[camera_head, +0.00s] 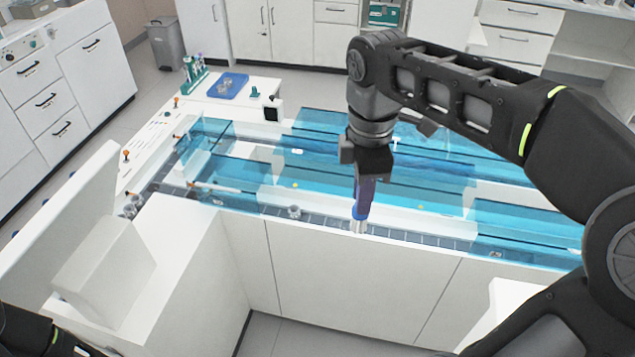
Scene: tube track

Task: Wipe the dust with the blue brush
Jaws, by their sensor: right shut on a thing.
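My right gripper (366,168) points down over the front part of the tube track machine (340,255). It is shut on the blue brush (361,198), which hangs nearly upright below it. The brush's pale lower tip is at the track (428,239) along the machine's front edge; I cannot tell whether it touches. I cannot make out dust clearly at this size. Only a dark piece of my left arm shows in the bottom left corner, and its gripper is outside the picture.
Clear blue covers (235,180) stand over much of the machine. A small capped tube (294,211) sits on the track left of the brush. A blue tray (229,86) and a green tube rack (195,75) stand at the back left. A white monitor-like block (105,260) rises at the front left.

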